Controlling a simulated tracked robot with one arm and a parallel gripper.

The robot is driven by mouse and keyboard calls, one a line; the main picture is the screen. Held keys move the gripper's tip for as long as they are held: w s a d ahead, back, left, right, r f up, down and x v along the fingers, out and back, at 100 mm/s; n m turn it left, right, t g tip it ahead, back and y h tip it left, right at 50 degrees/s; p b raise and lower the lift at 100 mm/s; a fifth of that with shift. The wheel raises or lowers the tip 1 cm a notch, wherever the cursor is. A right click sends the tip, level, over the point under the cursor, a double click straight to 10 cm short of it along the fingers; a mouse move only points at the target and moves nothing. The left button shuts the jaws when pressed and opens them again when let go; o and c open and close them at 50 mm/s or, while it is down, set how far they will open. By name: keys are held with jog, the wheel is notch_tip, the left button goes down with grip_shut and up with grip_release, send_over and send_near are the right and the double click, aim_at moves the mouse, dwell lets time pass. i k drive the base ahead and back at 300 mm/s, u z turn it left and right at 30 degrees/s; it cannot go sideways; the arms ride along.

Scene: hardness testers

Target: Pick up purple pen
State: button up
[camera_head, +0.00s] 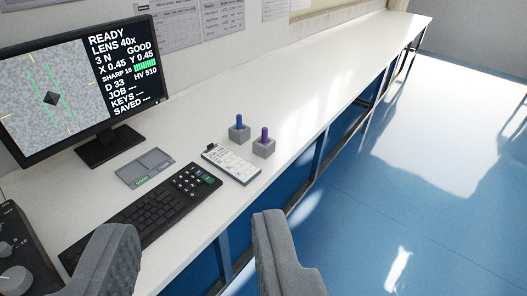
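The purple pen (265,134) stands upright in a small grey block holder (263,149) on the white bench. It is to the right of a blue pen (239,122), which stands in its own grey block (239,135). The lower part of the purple pen is hidden inside its block. My gripper (192,240) is at the bottom of the view, its two grey fingers wide apart with nothing between them. It is apart from the purple pen, which stands farther off, beyond the right finger.
A clipboard (231,162) lies just in front of the pen blocks. A keyboard (150,212), a grey pad (145,168) and a monitor (84,85) are to the left. The bench (335,62) is clear behind the pens. Blue floor (400,190) is open at right.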

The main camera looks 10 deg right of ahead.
aim_at(265, 130)
jog(key=k, duration=1)
jog(key=z, duration=0.5)
jog(key=i, duration=1.2)
jog(key=z, duration=0.25)
jog(key=i, duration=1.3)
jog(key=u, duration=0.7)
jog(key=i, duration=0.4)
jog(key=u, duration=0.35)
